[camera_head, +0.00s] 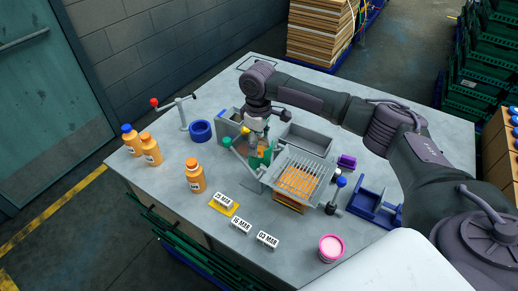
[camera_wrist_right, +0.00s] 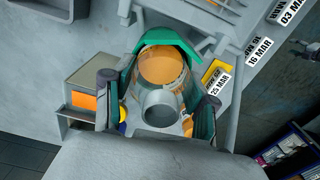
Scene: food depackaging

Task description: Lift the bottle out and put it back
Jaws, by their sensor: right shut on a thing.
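My right gripper (camera_head: 257,137) reaches down over a green holder (camera_head: 254,160) near the middle of the table and is shut on a bottle (camera_head: 262,151). In the right wrist view the gripper's two fingers (camera_wrist_right: 158,112) stand on either side of this bottle (camera_wrist_right: 162,66), which has an orange body and a grey round neck end. The green holder (camera_wrist_right: 152,36) curves around its far side. Whether the bottle rests on the holder or hangs just above it, I cannot tell. My left gripper is not in view.
A wire rack (camera_head: 298,178) adjoins the holder on the right. Grey bins (camera_head: 306,141) stand behind.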

